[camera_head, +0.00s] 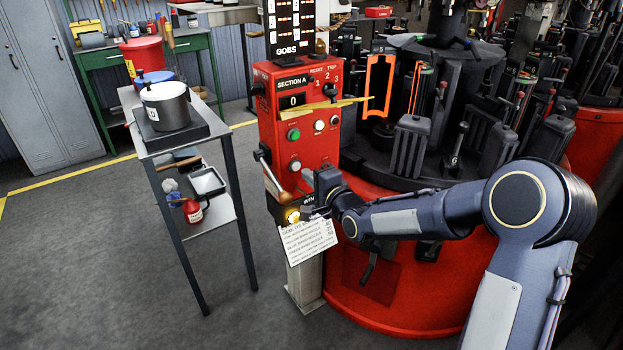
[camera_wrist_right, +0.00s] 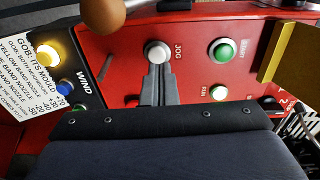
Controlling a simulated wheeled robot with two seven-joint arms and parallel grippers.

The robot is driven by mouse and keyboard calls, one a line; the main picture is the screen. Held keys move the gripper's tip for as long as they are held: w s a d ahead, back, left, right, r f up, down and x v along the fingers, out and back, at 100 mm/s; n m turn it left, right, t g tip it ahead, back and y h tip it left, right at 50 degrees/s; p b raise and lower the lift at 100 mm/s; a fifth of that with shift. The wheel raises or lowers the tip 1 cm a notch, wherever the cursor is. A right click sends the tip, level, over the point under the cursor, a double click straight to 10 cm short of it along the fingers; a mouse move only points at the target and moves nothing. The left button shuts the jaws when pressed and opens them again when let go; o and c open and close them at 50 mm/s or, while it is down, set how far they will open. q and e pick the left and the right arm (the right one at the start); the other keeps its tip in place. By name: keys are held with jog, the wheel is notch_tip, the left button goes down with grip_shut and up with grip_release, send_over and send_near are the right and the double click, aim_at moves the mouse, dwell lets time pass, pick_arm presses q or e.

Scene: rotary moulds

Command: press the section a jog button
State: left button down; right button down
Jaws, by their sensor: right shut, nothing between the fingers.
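The red section A panel (camera_head: 262,118) stands left of the mould table, with a "0" display and several buttons. The jog button (camera_wrist_right: 154,50) is white and round, with "JOG" printed beside it. In the head view the white button (camera_head: 295,165) sits below the green start button (camera_head: 293,134). My right gripper (camera_head: 308,176) is low at the panel's front, just below and right of the jog button. In the wrist view its shut, empty fingertips (camera_wrist_right: 159,68) reach the button's lower edge; I cannot tell whether they touch. My left gripper is not in view.
A lever with a brown ball knob (camera_head: 284,197) sticks out close to the gripper. Below are a lit yellow button (camera_head: 292,216) and a white card (camera_head: 308,240). The rotary mould table (camera_head: 400,290) is to the right, a metal trolley (camera_head: 236,175) to the left.

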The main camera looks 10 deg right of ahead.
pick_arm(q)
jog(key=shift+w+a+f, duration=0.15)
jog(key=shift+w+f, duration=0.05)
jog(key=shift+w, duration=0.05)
pick_arm(e)
jog(key=v, duration=0.8)
jog(key=shift+s, duration=0.4)
jog(key=shift+d, duration=0.2)
